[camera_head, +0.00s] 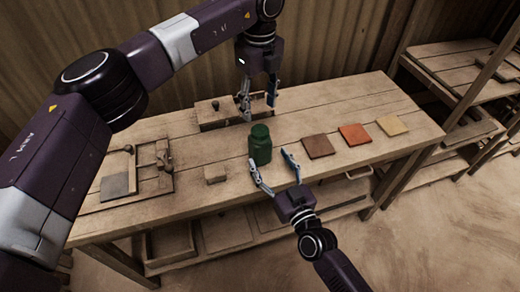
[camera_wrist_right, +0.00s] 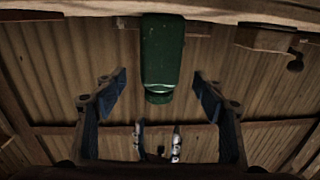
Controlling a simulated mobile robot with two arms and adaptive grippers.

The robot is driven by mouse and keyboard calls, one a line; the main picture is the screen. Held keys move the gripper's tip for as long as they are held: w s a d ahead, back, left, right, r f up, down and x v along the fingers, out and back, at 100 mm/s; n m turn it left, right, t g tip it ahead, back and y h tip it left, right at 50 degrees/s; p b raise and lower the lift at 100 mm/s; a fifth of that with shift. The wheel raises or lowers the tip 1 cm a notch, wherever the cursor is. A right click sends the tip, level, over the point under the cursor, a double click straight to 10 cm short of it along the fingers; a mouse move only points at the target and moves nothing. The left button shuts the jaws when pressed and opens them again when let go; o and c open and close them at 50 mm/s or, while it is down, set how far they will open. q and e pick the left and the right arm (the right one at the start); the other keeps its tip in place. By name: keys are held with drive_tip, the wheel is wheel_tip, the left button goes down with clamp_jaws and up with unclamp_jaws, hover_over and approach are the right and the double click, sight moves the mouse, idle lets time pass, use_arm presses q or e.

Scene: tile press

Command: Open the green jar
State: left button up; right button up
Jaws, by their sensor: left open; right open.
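The green jar (camera_head: 260,145) stands upright on the wooden table (camera_head: 225,225) near its front middle, with its green lid (camera_head: 260,131) on top. My right gripper (camera_head: 272,172) is open just in front of the jar, its fingers apart and pointing toward it. In the right wrist view the jar (camera_wrist_right: 162,52) appears upside down beyond the open fingers (camera_wrist_right: 158,98). My left gripper (camera_head: 258,110) is open above and behind the jar, fingers pointing down, close to the table's back. It holds nothing.
Brown, orange and tan tiles (camera_head: 355,134) lie right of the jar. A small wooden block (camera_head: 215,174) lies to its left. A wooden press frame with a grey tile (camera_head: 114,187) is at the far left. A wooden box with a knob (camera_head: 216,108) stands behind.

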sight(264, 151)
use_arm(q)
drive_tip(key=shift+d, duration=0.1)
use_arm(e)
drive_tip(key=x, duration=0.7)
drive_tip(key=shift+w, duration=0.15)
